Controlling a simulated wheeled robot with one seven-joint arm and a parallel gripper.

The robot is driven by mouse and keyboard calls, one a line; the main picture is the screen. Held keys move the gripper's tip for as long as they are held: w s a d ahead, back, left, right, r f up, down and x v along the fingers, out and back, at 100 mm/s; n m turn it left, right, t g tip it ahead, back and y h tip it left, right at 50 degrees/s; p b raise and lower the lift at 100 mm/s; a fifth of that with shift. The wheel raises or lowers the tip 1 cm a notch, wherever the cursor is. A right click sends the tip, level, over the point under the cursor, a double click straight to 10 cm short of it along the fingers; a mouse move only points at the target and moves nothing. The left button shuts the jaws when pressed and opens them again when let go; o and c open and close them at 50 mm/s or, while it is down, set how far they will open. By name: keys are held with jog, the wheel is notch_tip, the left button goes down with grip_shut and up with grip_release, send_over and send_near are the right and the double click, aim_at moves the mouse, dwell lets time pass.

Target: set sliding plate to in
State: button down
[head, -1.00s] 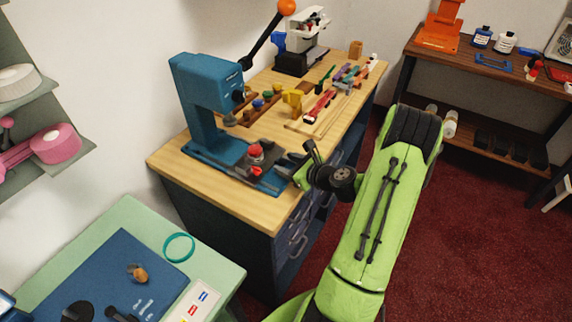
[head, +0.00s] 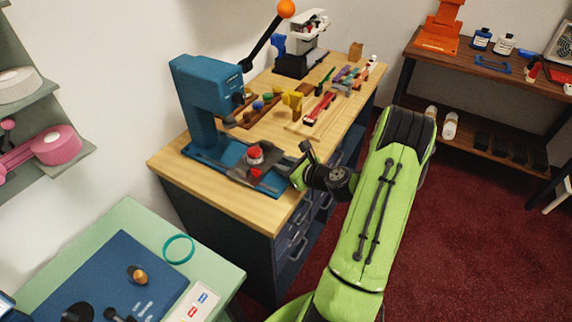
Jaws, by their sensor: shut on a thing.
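The blue press (head: 205,100) stands at the near left of the wooden bench, its lever with the orange knob raised. The dark sliding plate (head: 240,173) lies on the blue base of the press, with a red-topped piece (head: 254,154) on it. My gripper (head: 283,164) is at the right end of the plate and shut on it. The dark fingers and dark plate blend together, so the exact grip is hard to see.
Small coloured knobs, a yellow piece (head: 292,101) and hand tools lie farther back on the bench (head: 215,195). A green table (head: 125,215) with a blue mat is at the lower left. A dark wooden shelf (head: 480,65) stands at the back right.

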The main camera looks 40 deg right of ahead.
aim_at(261, 152)
jog(key=w+a+p, duration=0.1)
jog(key=w, duration=0.1)
jog(key=w+p, duration=0.1)
jog(key=w, duration=0.2)
jog(key=w+a+p, duration=0.1)
jog(key=w, duration=0.1)
jog(key=shift+w+a+r, duration=0.1)
jog(key=shift+w+a, duration=0.2)
jog(key=shift+a, duration=0.05)
jog(key=c, duration=0.9)
grip_release()
jog(key=shift+w, duration=0.15)
jog(key=shift+s, duration=0.2)
jog(key=a+v, duration=0.1)
jog(key=v, duration=1.4)
jog(key=shift+s+d+p, duration=0.2)
jog(key=shift+d+p, duration=0.2)
jog(key=shift+d, duration=0.05)
jog(key=shift+r, duration=0.1)
